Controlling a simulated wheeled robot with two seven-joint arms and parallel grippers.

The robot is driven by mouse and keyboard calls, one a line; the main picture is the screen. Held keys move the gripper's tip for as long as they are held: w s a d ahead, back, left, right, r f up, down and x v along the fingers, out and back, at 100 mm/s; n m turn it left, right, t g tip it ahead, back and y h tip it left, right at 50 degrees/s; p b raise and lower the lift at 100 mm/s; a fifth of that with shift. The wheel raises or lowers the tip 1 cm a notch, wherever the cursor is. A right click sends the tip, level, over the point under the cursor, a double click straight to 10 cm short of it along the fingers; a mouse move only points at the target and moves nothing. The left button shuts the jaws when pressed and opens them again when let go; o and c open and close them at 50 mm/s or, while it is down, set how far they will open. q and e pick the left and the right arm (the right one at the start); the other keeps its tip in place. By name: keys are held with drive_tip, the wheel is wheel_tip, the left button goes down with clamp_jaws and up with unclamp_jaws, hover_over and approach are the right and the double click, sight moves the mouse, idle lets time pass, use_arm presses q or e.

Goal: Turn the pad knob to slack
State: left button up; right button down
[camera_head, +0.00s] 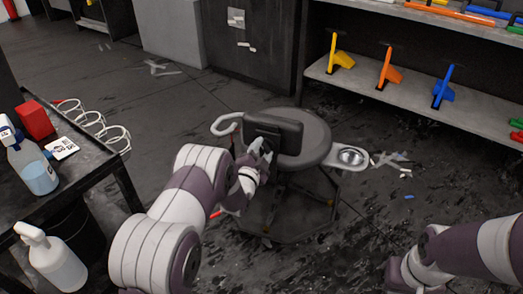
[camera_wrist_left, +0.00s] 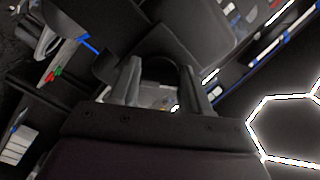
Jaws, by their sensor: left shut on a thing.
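The stool (camera_head: 312,140) has a round dark seat and a small black back pad (camera_head: 275,132) on its near left side. My left gripper (camera_head: 260,150) is at the near side of this pad. In the left wrist view its two grey fingers (camera_wrist_left: 165,90) stand on either side of a dark rounded piece (camera_wrist_left: 172,72), which seems to be the pad knob. The gripper is shut on it. The knob is hidden in the head view, and its turned position cannot be read.
A dark cart (camera_head: 95,165) with bottles stands at left. A shelf (camera_head: 420,97) with coloured tools is at the back right. Scraps lie on the floor.

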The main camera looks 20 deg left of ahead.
use_arm(q)
drive_tip(key=n, duration=0.4)
drive_tip(key=shift+w+d+r+n, duration=0.1)
drive_tip(key=shift+r+n, duration=0.05)
drive_tip(key=shift+n, duration=0.15)
drive_tip(key=n, duration=0.4)
drive_tip(key=shift+d+n+p, duration=0.15)
drive_tip(key=shift+n+p, duration=0.15)
drive_tip(key=n, duration=0.5)
drive_tip(key=shift+d+p, duration=0.15)
drive_tip(key=shift+p, duration=0.15)
drive_tip(key=shift+d+n, duration=0.1)
drive_tip(key=shift+n, duration=2.1)
drive_tip(key=o, duration=1.1)
drive_tip(key=shift+f, duration=0.2)
drive_tip(key=shift+c, duration=0.2)
